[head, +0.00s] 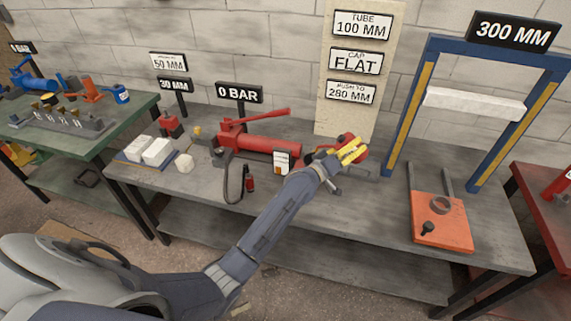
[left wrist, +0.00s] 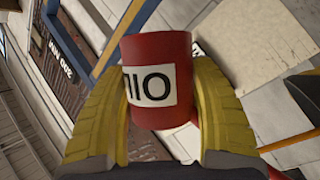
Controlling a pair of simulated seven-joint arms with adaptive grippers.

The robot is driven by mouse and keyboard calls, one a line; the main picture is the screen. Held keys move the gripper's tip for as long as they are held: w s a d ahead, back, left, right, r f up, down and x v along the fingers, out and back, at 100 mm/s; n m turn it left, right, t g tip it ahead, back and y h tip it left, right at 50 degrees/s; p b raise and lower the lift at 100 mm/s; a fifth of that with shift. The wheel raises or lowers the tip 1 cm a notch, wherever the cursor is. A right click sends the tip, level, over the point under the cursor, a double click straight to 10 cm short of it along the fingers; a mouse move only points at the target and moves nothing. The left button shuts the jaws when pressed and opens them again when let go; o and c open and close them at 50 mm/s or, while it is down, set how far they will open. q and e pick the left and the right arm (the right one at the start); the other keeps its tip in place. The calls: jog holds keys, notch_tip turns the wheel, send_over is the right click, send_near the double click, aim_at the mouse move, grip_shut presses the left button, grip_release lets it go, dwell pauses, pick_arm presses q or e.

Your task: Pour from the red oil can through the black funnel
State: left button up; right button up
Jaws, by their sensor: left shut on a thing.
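The red oil can (left wrist: 157,55) with a white label sits between the yellow fingers of my left gripper (left wrist: 160,115) in the left wrist view. The label lettering reads upside down there. In the head view my left gripper (head: 352,151) is over the middle of the grey bench, shut on the can, whose red body (head: 346,138) is mostly hidden behind the fingers. I cannot pick out the black funnel with certainty in either view. My right gripper is not in view.
A red hand pump (head: 262,144) under a 0 BAR sign (head: 239,94) lies left of the gripper. White blocks (head: 157,151) lie further left. A blue and yellow press frame (head: 408,100) with an orange plate (head: 441,222) stands right.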

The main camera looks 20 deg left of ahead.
pick_arm(q)
jog(key=shift+r, duration=0.3)
jog(key=shift+a+r+n+t, duration=0.15)
jog(key=shift+r+n+t, duration=0.2)
jog(key=shift+n, duration=0.15)
jog(key=shift+r, duration=0.1)
jog(key=shift+a+r+n, duration=0.15)
jog(key=shift+r+n, duration=0.1)
jog(key=shift+n, duration=0.15)
jog(key=shift+f, duration=0.15)
dwell(4.4)
jog(key=shift+f+m, duration=0.25)
jog(key=shift+m, duration=0.15)
jog(key=shift+d+f, duration=0.1)
jog(key=shift+d, duration=0.1)
jog(key=shift+f+m, duration=0.25)
jog(key=shift+m, duration=0.15)
jog(key=shift+d+f, duration=0.1)
jog(key=shift+f, duration=0.1)
